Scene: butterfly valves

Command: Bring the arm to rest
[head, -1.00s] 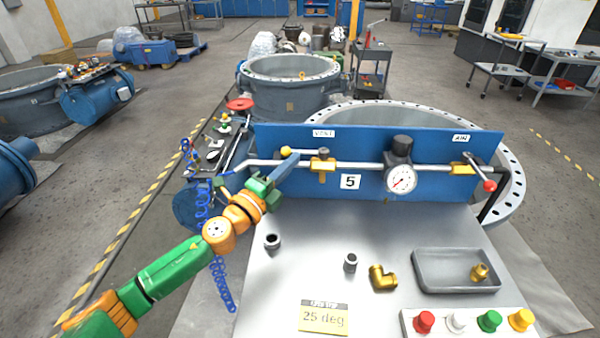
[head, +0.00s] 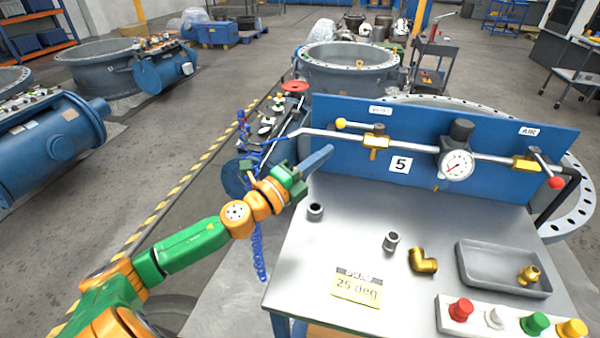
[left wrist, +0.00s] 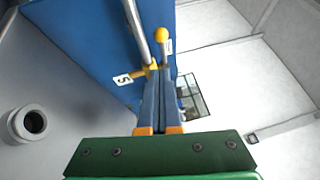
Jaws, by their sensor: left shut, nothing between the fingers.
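My left arm comes in from the left of the head view, and its green and orange links reach toward the bench. My left gripper (head: 318,160) is in front of the left end of the blue panel (head: 420,165), with its blue fingers together and nothing between them. In the left wrist view the closed fingers (left wrist: 159,85) point toward the yellow valve (left wrist: 152,68) and its yellow-tipped lever (left wrist: 162,40). In the head view that lever (head: 355,125) lies along the pipe, apart from the fingers. My right gripper is not in view.
The metal bench (head: 300,260) holds loose grey fittings (head: 391,242), a brass elbow (head: 423,260), a grey tray (head: 480,275), a row of coloured buttons and a "25 deg" card (head: 357,287). A gauge (head: 457,165) and a red-tipped lever (head: 555,182) are on the panel's right.

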